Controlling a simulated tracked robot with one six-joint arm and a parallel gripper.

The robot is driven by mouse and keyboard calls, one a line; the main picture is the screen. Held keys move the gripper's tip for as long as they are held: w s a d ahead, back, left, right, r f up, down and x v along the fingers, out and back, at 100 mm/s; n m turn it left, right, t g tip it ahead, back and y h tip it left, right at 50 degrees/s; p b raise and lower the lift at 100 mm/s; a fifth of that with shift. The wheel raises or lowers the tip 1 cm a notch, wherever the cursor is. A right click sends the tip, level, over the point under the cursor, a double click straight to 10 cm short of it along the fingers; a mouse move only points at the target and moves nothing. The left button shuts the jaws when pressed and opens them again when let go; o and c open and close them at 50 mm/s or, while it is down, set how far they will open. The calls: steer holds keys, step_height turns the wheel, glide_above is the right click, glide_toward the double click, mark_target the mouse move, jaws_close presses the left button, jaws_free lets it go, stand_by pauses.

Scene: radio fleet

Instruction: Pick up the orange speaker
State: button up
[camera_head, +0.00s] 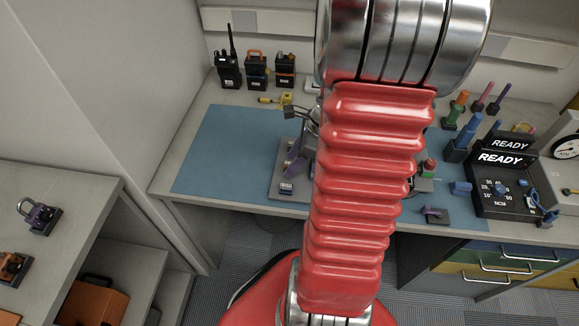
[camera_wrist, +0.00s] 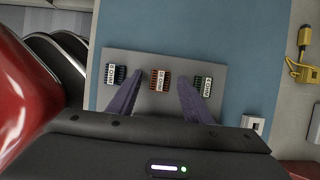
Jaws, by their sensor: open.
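A small orange ribbed block (camera_wrist: 161,86) with a white label, which looks like the orange speaker, sits in the middle of a grey tray (camera_wrist: 140,60) in the wrist view. A blue-grey block (camera_wrist: 116,76) stands to its left and a green one (camera_wrist: 203,87) to its right. My gripper (camera_wrist: 160,79) is open, its two purple fingers appearing either side of the orange block. I cannot tell the height gap or contact. In the head view my gripper (camera_head: 297,158) is over the tray (camera_head: 279,177), partly hidden by my red arm, which also hides the orange block.
The tray lies on a blue mat (camera_head: 222,150). Radios and battery-like units (camera_head: 257,70) stand at the back left, with a yellow tool (camera_head: 275,99) before them. A READY display unit (camera_head: 505,185) and upright coloured tools are at right. The mat's left part is clear.

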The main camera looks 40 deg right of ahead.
stand_by(0.4)
steer(key=c, duration=1.1)
steer(key=shift+r, duration=0.1)
steer(key=shift+c, duration=0.2)
step_height(320, 180, up, 10)
steer(key=shift+r, duration=0.1)
stand_by(0.6)
steer(key=shift+r, duration=1.85)
